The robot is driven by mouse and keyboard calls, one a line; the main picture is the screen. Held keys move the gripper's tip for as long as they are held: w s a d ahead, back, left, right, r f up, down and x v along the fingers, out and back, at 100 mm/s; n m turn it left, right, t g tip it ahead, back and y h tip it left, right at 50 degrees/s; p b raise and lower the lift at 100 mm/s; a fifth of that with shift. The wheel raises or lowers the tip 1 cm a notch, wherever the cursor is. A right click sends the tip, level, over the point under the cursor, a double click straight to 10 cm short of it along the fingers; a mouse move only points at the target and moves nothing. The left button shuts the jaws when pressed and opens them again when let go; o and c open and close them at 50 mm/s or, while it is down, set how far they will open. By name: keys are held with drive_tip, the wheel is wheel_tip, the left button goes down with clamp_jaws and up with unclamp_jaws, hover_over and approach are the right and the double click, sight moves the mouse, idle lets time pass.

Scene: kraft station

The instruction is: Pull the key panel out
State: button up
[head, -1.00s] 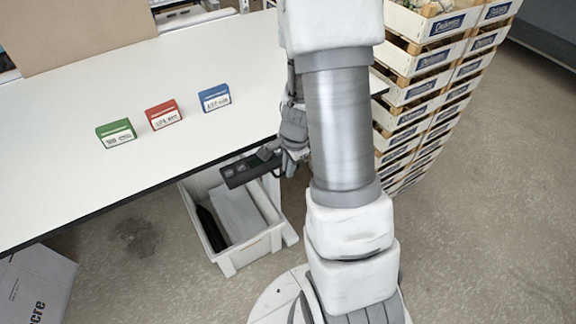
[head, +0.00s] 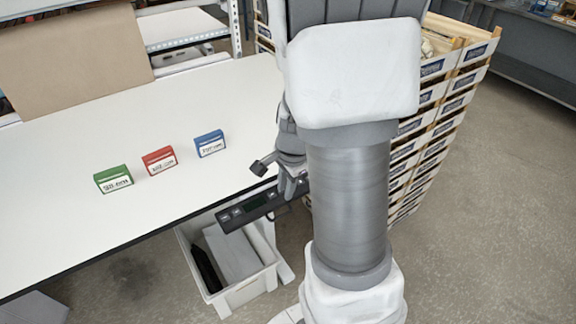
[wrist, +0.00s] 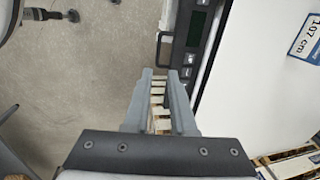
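The key panel (head: 246,208) is a dark, narrow bar with buttons and a small display at the table's front edge, above a white bin. It also shows in the wrist view (wrist: 190,42), running along the white table edge, with a dark bracket-like part on its left side. My gripper (head: 290,190) is at the panel's right end in the head view, partly hidden by my arm. In the wrist view my gripper (wrist: 160,75) has its two grey fingers apart, with a gap between the tips. The tips are close to the panel's near end; I cannot tell whether they touch it.
Green (head: 113,180), red (head: 160,160) and blue (head: 210,143) labelled blocks stand on the white table (head: 80,232). The white bin (head: 246,290) stands below the table edge. Stacked wooden crates (head: 432,140) rise at the right. The floor farther right is clear.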

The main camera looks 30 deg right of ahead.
wheel_tip(320, 180, up, 6)
drive_tip(key=s+p, duration=0.1)
idle(0.5)
drive_tip(key=s+a+r+n+t, duration=0.3)
drive_tip(key=s+a+r+n, duration=0.8)
drive_tip(key=r+n, duration=0.4)
drive_tip(key=shift+s+a+n+t, duration=0.3)
drive_tip(key=shift+a+n, duration=0.4)
drive_tip(key=shift+n, duration=0.5)
idle(0.8)
